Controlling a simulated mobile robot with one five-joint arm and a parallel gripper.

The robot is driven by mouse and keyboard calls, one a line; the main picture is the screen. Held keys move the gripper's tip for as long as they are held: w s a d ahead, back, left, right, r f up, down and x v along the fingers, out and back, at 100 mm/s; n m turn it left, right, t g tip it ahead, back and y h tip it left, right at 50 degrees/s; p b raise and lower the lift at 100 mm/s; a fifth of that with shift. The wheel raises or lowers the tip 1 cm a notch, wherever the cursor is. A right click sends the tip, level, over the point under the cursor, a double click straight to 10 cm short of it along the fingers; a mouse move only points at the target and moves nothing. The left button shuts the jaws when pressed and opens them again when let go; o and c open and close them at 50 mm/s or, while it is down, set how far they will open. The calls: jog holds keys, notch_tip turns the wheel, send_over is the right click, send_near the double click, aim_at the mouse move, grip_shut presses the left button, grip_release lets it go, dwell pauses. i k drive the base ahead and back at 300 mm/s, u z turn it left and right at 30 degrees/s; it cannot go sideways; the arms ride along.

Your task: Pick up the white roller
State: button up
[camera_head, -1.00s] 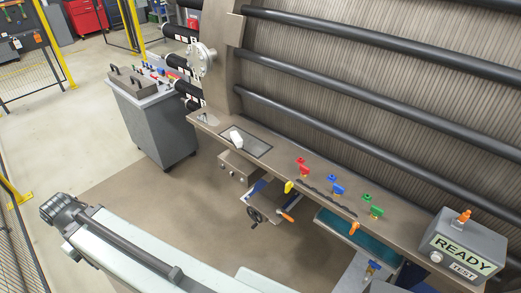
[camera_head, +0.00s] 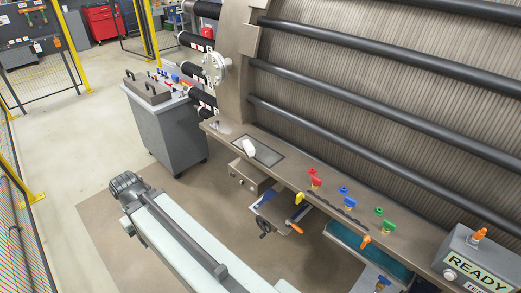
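The white roller (camera_head: 249,147) lies on a dark rectangular mat (camera_head: 268,155) near the left end of the long brown ledge (camera_head: 290,175). It is small, and its whole visible side is clear of my arm. Part of my arm, a pale link with a dark joint at its end, reaches up from the bottom edge at the lower left, apart from the roller in the picture. I cannot see any gripper fingers.
Red (camera_head: 316,180), blue (camera_head: 347,199) and green (camera_head: 385,224) valve handles stand along the ledge, right of the roller. A READY box (camera_head: 480,258) is at lower right. Black horizontal bars (camera_head: 330,140) run above the ledge. A grey cart (camera_head: 168,130) stands left; open floor lies before it.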

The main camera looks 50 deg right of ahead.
aim_at(249, 148)
jog(key=z, duration=0.15)
jog(key=i, duration=1)
jog(key=u, duration=0.05)
